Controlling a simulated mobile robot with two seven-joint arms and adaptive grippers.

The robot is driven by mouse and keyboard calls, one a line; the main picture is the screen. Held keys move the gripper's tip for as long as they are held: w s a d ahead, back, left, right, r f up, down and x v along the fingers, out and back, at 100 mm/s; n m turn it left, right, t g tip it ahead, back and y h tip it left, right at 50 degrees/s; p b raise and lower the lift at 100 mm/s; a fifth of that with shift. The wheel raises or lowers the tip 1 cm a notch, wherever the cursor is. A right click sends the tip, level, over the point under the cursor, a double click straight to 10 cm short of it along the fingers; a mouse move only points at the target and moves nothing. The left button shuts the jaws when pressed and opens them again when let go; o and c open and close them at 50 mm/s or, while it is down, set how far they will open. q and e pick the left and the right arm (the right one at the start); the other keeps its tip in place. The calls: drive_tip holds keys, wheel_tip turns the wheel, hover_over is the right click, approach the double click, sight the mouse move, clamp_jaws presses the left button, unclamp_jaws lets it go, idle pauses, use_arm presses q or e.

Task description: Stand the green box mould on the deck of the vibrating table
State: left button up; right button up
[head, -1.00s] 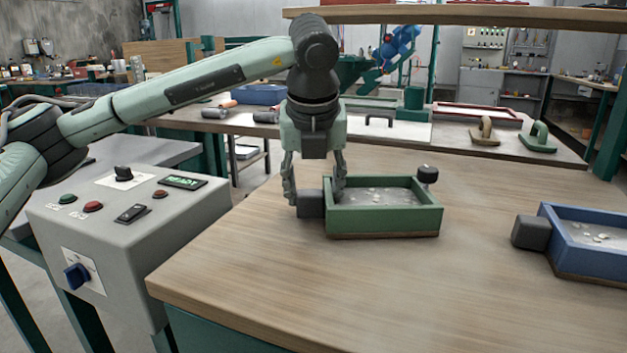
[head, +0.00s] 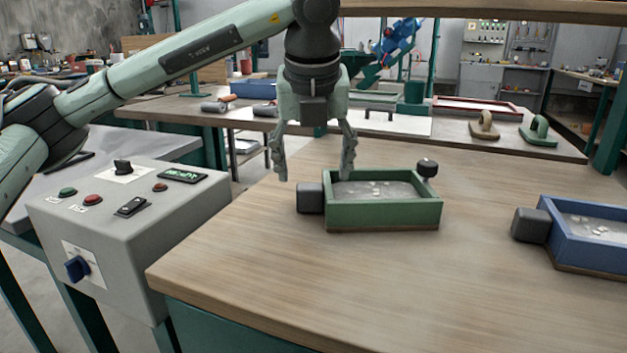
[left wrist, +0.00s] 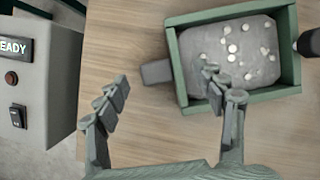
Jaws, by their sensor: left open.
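The green box mould (head: 384,214) stands upright on the wooden table top (head: 330,285), with pale bits in its grey inside. A dark grip block (head: 310,198) sticks out from its left side and a dark knob (head: 428,168) is at its far right corner. My left gripper (head: 314,176) is open and empty, raised above the grip block, one finger to each side. In the left wrist view the mould (left wrist: 290,72) is at upper right, and one finger of the gripper (left wrist: 165,84) overlaps its view. My right gripper is not in view.
A blue box (head: 590,262) with a dark block stands at the right of the table. A grey control box (head: 135,235) with buttons and a lit display is at the left, beside a grey surface (head: 165,143). The front middle of the wood is clear.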

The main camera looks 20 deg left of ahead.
use_arm(q)
drive_tip(key=v, duration=0.8)
drive_tip(key=shift+r, duration=0.2)
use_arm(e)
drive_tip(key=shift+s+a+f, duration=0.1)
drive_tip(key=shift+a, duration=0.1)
use_arm(q)
drive_tip(key=shift+s, duration=0.1)
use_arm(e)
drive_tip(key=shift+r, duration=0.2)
